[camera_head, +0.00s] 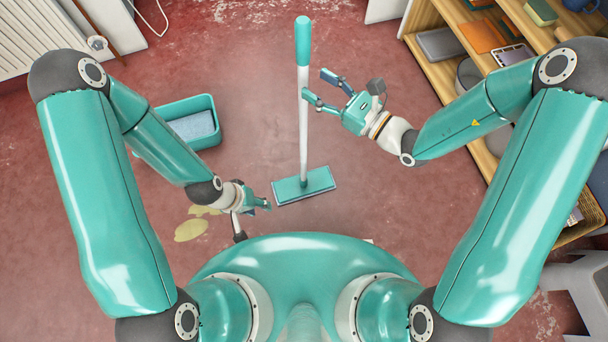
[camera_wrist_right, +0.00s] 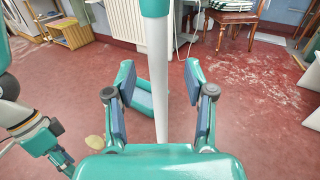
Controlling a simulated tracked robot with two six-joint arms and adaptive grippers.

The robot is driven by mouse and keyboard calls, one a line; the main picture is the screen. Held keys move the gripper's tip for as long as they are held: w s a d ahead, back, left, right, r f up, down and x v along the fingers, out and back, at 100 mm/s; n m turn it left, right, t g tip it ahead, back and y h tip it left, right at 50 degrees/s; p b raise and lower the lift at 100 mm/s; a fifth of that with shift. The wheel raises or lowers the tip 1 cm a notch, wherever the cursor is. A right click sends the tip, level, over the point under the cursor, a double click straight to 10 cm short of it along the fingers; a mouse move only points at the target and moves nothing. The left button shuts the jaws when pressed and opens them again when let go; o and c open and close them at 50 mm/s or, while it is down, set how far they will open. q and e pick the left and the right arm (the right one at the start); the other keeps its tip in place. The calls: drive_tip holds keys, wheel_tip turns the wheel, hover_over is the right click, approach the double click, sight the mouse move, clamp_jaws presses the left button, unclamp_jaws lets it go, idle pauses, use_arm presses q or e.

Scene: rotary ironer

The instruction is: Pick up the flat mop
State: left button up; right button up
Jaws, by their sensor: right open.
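The flat mop stands upright on the red floor, with a white pole (camera_head: 303,130), a teal grip at its top (camera_head: 303,40) and a flat teal head (camera_head: 304,185). My right gripper (camera_head: 317,88) is open at the upper part of the pole, its fingers pointing left towards it. In the right wrist view the pole (camera_wrist_right: 158,80) stands between the two spread fingers; I see no finger closed on it. My left gripper (camera_head: 262,203) is low, left of the mop head; its fingers overlap in view, so its opening is unclear.
A teal tub (camera_head: 188,122) with a pale block inside stands on the left. Yellowish puddles (camera_head: 192,229) lie on the floor below it. Wooden shelves (camera_head: 440,70) with goods line the right side. A white radiator (camera_head: 35,35) is at the upper left. Floor around the mop is clear.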

sight(303, 78)
drive_tip(key=shift+x, duration=2.35)
drive_tip(key=shift+s+f, duration=0.1)
drive_tip(key=shift+f, duration=0.1)
clamp_jaws()
